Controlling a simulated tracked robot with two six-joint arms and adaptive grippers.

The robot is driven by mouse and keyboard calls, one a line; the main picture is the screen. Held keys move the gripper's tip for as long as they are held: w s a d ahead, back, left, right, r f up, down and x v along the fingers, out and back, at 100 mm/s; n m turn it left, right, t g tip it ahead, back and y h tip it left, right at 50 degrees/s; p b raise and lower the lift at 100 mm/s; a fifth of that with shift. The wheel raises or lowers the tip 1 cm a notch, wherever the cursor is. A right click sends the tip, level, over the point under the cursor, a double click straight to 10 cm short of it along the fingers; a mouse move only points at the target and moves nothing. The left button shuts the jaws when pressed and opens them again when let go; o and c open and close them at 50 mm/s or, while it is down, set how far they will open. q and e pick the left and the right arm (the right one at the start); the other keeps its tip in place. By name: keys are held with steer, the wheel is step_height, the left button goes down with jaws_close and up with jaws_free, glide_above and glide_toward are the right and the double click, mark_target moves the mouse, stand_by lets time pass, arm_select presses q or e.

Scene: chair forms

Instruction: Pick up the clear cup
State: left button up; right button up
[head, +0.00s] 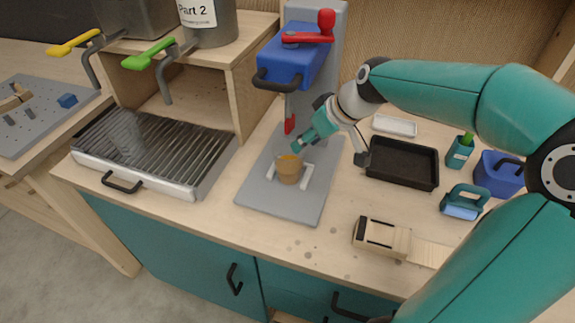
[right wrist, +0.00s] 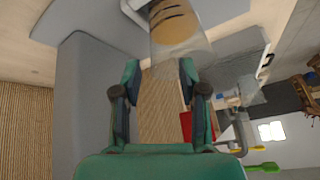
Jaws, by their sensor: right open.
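The clear cup (head: 289,169) stands upright between two small white rails on a grey base plate (head: 258,190), with something tan-orange inside. It also shows in the right wrist view (right wrist: 183,38), see-through with brown contents, just beyond my fingertips. My right gripper (head: 299,142) is just above and behind the cup in the head view, tilted down toward it. In the right wrist view its two green fingers (right wrist: 160,82) are apart, with nothing between them. Whether a finger touches the cup cannot be told. My left gripper is not in view.
A blue press (head: 290,60) with a red handle rises behind the cup. A black tray (head: 402,165), a wooden block (head: 382,238) and a blue box (head: 498,174) stand right. The counter front is mostly clear.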

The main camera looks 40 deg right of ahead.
mark_target(292, 154)
steer(key=shift+x, duration=2.35)
steer(key=shift+d, duration=0.2)
jaws_close()
